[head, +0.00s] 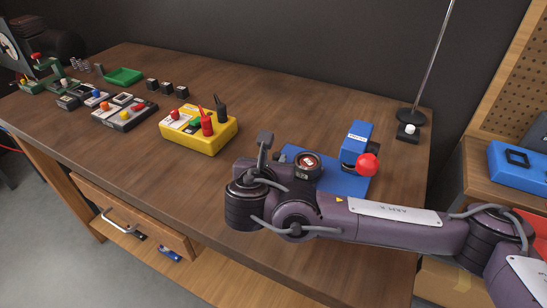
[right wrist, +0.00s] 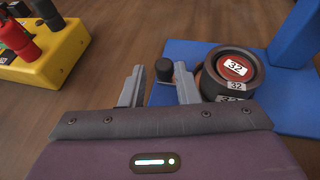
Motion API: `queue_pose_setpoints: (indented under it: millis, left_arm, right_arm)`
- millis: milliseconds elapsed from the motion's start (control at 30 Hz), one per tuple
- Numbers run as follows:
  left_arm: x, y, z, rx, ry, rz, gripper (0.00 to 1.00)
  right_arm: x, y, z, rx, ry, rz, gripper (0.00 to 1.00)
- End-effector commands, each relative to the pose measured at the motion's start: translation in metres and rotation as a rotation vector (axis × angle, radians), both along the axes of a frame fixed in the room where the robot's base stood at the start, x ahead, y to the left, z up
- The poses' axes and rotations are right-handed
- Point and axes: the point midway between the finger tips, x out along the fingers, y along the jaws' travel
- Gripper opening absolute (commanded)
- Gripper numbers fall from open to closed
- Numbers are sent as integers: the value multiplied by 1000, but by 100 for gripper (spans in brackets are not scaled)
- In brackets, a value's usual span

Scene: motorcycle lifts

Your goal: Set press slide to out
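The blue press has a flat base (head: 345,183), an upright blue head (head: 357,136) and a red ball knob (head: 368,164). In the right wrist view the same round piece (right wrist: 234,72) is at right, and a small black knob (right wrist: 163,70) stands at the base's left edge. My right gripper (head: 265,140) is at the left side of the press. Its two grey fingers (right wrist: 160,80) are apart, with the black knob showing in the gap; contact is not visible. My left gripper is out of view.
A yellow box (head: 198,135) with red and black plugs stands left of the press. Further left are a grey switch box (head: 125,115), black blocks and a green tray (head: 123,76). A lamp stand (head: 410,116) is at the back right. Bare tabletop lies behind the press.

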Motion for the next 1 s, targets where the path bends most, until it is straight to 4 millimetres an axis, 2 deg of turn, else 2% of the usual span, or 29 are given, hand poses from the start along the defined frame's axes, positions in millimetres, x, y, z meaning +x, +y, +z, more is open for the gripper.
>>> queue_pose_setpoints:
  millis: [200, 400, 1000]
  left_arm:
    - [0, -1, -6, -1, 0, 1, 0]
    - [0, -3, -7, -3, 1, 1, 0]
    - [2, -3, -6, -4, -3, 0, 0]
  right_arm:
    - [-35, 6, 13, 2, 1, 5, 28]
    - [-51, 7, 21, 2, 0, 3, 28]
    - [-53, 7, 22, 1, 0, 2, 28]
